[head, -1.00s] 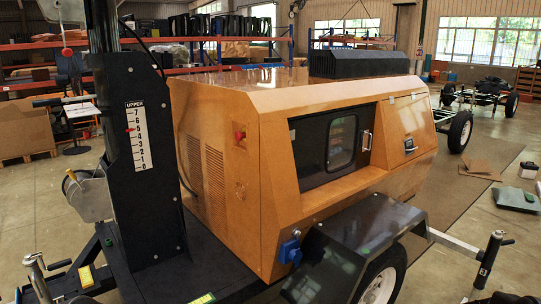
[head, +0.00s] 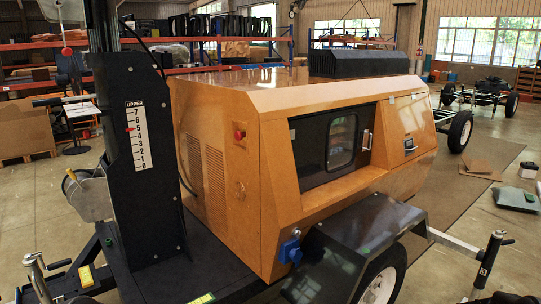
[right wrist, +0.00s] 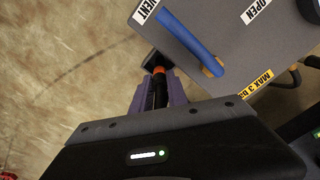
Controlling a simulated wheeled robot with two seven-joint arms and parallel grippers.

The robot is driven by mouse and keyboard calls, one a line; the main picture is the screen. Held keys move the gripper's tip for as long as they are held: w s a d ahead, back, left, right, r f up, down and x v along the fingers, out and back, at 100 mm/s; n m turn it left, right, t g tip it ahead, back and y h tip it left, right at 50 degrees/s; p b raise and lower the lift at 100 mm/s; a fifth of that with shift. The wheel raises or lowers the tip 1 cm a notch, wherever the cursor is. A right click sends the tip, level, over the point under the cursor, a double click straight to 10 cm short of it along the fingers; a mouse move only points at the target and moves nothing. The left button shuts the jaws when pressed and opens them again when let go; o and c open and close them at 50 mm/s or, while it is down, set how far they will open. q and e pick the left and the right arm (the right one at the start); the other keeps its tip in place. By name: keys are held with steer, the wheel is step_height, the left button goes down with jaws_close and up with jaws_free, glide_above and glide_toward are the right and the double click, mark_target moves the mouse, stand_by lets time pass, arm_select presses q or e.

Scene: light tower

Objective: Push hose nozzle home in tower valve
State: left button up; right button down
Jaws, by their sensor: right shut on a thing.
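In the right wrist view my right gripper (right wrist: 160,86) has two purple fingers shut on the hose nozzle (right wrist: 160,92), a dark cylinder with an orange ring near its far end. The nozzle's far end is at a black block (right wrist: 152,59) on the edge of a grey panel (right wrist: 240,50), which looks like the valve. The view does not show how deep the nozzle sits. A blue lever (right wrist: 187,37) with an orange-brown pivot lies across the panel. My left gripper is in neither view, and the head view shows no gripper.
A label reading OPEN (right wrist: 257,9) and a yellow label starting MAX 3 (right wrist: 256,84) are on the panel. In the head view a black mast (head: 140,170) with a scale stands beside an orange generator housing (head: 235,190) on a wheeled trailer. Shelves stand behind.

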steer(key=shift+r, duration=0.1)
stand_by(0.3)
steer(key=shift+r+p, duration=1.8)
steer(key=shift+r, duration=1.1)
